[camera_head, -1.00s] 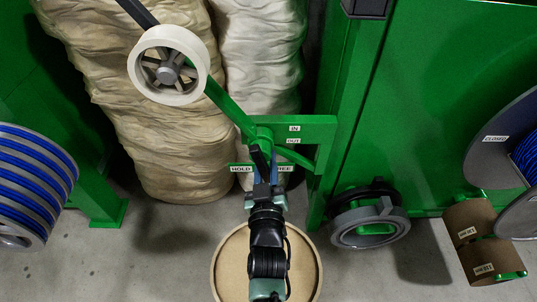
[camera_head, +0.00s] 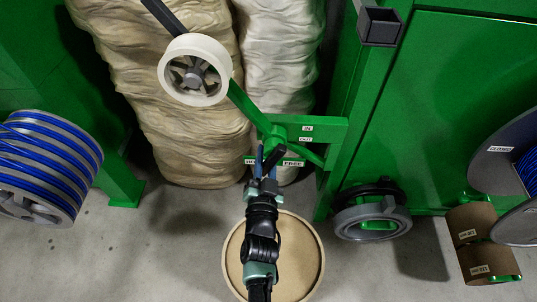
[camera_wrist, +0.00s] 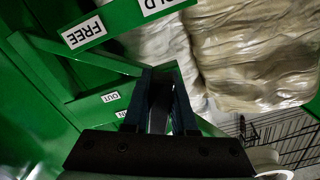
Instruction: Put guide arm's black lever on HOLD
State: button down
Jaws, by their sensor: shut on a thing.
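The guide arm (camera_head: 245,104) is a green bar with a cream wheel (camera_head: 194,70) at its upper left. Its black lever (camera_head: 277,158) runs from the green hub down and left to my gripper (camera_head: 262,165). My gripper is shut on the lever's lower part, which also shows between the fingers in the wrist view (camera_wrist: 160,103). The fingers and lever cover part of the HOLD label (camera_head: 250,161). The FREE label (camera_head: 293,163) to the right is fully clear. Whether the lever has reached its HOLD stop cannot be told.
A green bracket with IN and OUT labels (camera_head: 307,128) stands right of the hub. Wrapped sacks (camera_head: 165,100) stand behind. A blue cable reel (camera_head: 50,165) is at left, a round tan-topped drum (camera_head: 312,240) below my arm, and grey rings (camera_head: 372,215) at right.

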dwell(0.5)
jog(key=c, duration=0.7)
grip_release()
jog(key=shift+s, duration=0.15)
jog(key=s+p, duration=0.4)
jog(key=s, duration=0.8)
jog(key=shift+s, duration=0.4)
